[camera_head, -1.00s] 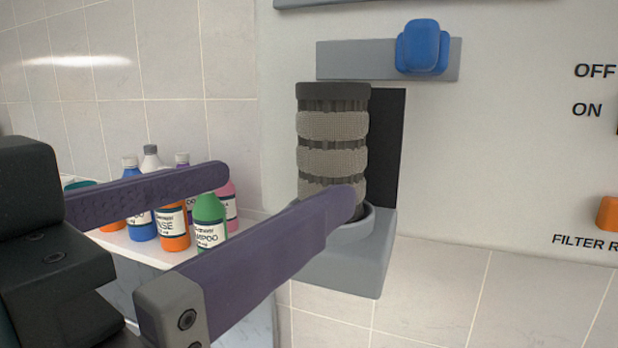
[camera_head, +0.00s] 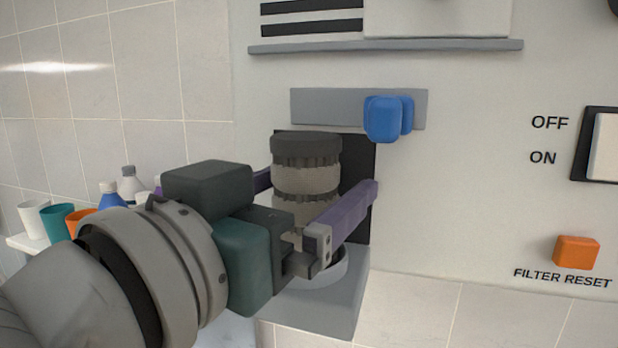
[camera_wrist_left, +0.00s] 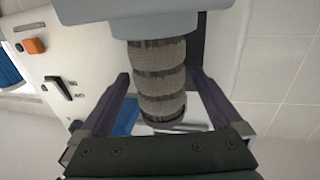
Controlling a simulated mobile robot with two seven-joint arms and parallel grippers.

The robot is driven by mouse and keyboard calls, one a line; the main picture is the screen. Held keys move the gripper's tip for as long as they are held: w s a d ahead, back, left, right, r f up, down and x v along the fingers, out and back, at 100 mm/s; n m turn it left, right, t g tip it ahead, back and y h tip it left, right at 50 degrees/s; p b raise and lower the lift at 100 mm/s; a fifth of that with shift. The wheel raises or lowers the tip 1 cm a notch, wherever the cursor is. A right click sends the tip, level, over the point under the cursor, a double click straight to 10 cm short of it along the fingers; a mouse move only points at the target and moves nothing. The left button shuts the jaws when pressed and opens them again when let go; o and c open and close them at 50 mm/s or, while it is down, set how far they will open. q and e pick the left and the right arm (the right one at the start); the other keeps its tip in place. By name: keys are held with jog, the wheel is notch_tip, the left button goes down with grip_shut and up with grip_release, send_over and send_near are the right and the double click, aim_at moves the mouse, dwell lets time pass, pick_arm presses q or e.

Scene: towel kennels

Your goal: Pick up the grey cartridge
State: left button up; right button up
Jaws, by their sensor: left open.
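The grey cartridge (camera_head: 306,178) is a ribbed cylinder with a dark cap, standing upright in a round cup on a grey wall bracket (camera_head: 330,305). A dark opening in the panel is behind it. My left gripper (camera_head: 318,185) is open, with one purple finger on each side of the cartridge. In the left wrist view the cartridge (camera_wrist_left: 160,82) lies between the two spread fingers, with visible gaps. Its lower part is partly hidden by the gripper in the head view. My right gripper is not in view.
A blue latch (camera_head: 383,119) sits on a grey bar above the cartridge. An orange filter reset button (camera_head: 576,252) and a white switch (camera_head: 603,146) are at right. Bottles and cups (camera_head: 60,222) stand on a shelf at left.

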pick_arm(q)
jog(key=shift+c, duration=0.2)
jog(key=c, duration=1.4)
jog(key=shift+c, duration=0.2)
